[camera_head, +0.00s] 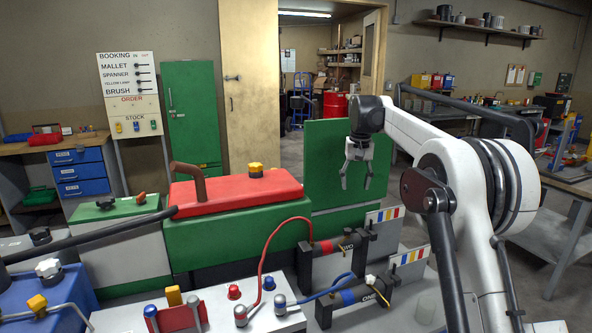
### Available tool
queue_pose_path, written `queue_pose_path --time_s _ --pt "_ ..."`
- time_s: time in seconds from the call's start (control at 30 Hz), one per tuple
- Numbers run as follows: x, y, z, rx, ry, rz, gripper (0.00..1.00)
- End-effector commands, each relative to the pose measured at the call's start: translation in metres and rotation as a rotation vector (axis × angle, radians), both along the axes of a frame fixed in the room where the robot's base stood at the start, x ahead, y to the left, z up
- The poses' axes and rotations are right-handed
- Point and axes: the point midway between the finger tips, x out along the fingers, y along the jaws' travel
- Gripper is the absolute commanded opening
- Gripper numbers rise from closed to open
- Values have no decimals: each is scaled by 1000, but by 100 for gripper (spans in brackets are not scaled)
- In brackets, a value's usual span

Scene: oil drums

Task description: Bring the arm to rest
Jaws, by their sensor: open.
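My gripper (357,175) hangs at the end of my white arm, right of the picture's middle. Its fingers point down and are spread apart, with nothing between them. It shows in front of a green upright panel (322,150). A black cylinder holder with a red hose (330,245) is below it, apart from the fingers.
A blue drum unit (50,300) is at front left. A grey workbench (570,185) stands at right. Open floor shows behind the panel.

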Motion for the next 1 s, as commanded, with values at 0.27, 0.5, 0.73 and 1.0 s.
queue_pose_path --time_s 0.27,0.5,0.73,1.0 --pt "-59 0 46 -1 -73 6 45" --pt "-118 0 72 -2 -136 12 45" --pt "-180 0 85 -4 -196 18 45" --pt "-258 0 85 -6 -267 24 45"
